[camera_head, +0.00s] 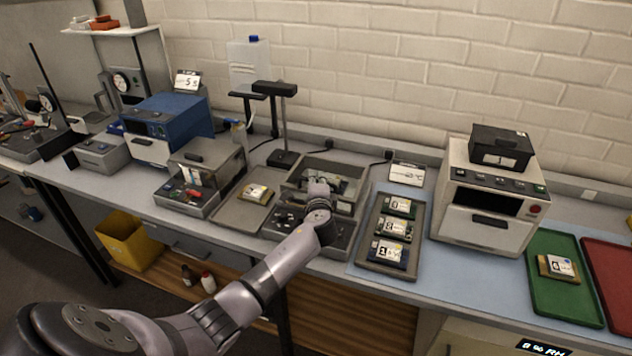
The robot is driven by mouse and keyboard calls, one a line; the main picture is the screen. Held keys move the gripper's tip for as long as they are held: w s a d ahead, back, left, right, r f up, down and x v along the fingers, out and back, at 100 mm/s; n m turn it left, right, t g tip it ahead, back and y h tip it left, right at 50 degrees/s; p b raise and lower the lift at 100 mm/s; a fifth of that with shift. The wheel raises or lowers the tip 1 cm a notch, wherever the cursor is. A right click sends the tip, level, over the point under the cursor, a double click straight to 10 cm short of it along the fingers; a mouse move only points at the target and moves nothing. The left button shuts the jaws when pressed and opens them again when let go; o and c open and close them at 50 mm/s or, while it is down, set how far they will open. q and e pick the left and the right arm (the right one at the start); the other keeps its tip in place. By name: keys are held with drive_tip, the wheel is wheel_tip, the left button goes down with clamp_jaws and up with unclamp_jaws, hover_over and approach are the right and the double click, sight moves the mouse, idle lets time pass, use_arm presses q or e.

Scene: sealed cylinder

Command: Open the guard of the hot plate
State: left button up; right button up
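My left arm reaches in from the lower left, and its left gripper (318,188) is over a grey bench unit (346,207) in the middle of the bench. This unit has a low box-like frame on a dark base with small controls. The wrist covers part of its front, and the fingers are too small and hidden to show whether they are open. A second grey unit (207,173) to the left has a see-through box cover with a dark handle, closed over red items. I cannot tell for certain which unit is the hot plate. My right gripper is not in view.
A tray of boards (372,258) lies right of the middle unit, and a tray with one board (232,210) lies left. A black stand (284,120) rises behind. A white oven (454,225), green tray (567,300) and red tray (612,270) are at the right.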

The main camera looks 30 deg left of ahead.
use_arm(q)
clamp_jaws()
idle(0.3)
